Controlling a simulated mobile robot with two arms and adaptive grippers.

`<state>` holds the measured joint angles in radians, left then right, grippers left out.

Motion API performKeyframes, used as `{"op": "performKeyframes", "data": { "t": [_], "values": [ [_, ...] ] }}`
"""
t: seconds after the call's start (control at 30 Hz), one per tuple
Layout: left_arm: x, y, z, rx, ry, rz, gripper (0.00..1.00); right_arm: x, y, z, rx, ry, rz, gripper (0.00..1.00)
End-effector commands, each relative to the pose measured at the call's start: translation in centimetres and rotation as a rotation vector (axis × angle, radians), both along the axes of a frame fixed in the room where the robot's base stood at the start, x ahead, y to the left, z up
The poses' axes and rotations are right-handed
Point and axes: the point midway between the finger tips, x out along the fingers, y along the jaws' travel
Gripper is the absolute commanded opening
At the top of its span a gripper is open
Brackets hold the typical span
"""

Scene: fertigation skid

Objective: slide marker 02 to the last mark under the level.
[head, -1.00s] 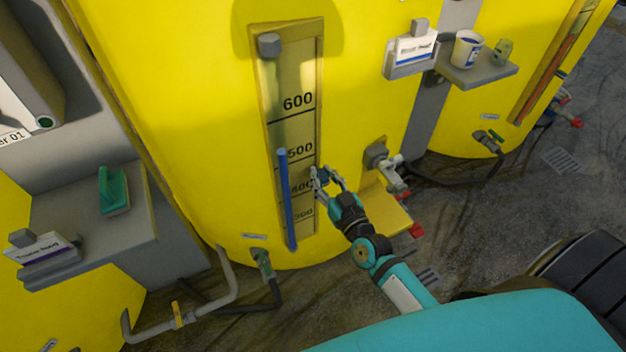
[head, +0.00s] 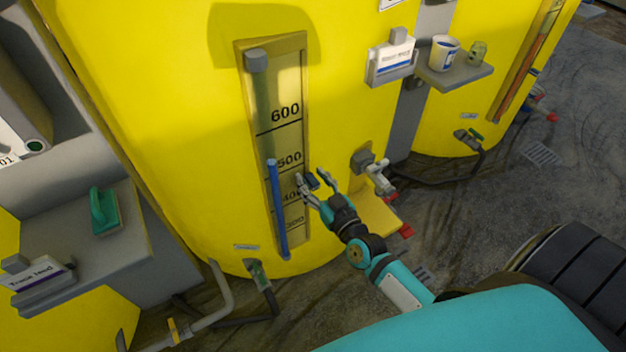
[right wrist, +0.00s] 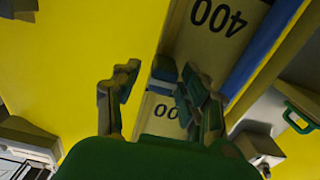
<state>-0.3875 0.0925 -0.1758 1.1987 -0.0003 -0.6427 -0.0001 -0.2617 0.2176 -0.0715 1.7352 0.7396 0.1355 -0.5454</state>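The yellow tank in the middle carries a level gauge (head: 290,75) marked 600, 500, 400 and 300. The blue level column (head: 276,210) stands up its left side, its top near the 500 label. In the right wrist view the block (right wrist: 163,68) lies between the open fingers (right wrist: 158,88), with a gap at the left finger. My left gripper is out of view.
A valve (head: 376,172) juts out right of the gauge above a yellow step (head: 375,215). A shelf (head: 455,77) with a cup (head: 444,52) is at upper right. A grey ledge (head: 70,230) with a green-handled tool (head: 104,210) is at left.

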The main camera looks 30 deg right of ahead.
Motion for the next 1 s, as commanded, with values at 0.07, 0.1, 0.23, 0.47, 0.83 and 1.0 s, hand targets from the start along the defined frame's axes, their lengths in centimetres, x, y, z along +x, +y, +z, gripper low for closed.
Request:
{"op": "performKeyframes", "data": {
  "t": [0.07, 0.1, 0.23, 0.47, 0.83, 1.0],
  "values": [
    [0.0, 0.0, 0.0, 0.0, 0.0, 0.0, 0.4, 0.0, 0.0, 0.0, 0.001, 0.0, 0.0, 0.44],
    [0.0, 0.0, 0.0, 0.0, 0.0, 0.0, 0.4, 0.0, 0.0, 0.0, 0.001, 0.0, 0.0, 0.44],
    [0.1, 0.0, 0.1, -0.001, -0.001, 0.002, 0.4, -0.1, 0.0, 0.0, 0.001, 0.001, 0.0, 0.44],
    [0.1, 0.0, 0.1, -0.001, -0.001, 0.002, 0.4, -2.8, -0.1, -0.2, 0.001, 0.004, 0.001, 0.44],
    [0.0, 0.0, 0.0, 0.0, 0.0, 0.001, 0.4, -10.2, -0.3, -0.1, -0.001, 0.003, 0.0, 0.44],
    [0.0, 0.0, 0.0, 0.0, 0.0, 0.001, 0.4, -11.7, -0.4, 0.0, 0.001, 0.001, 0.0, 0.44]
  ]
}}
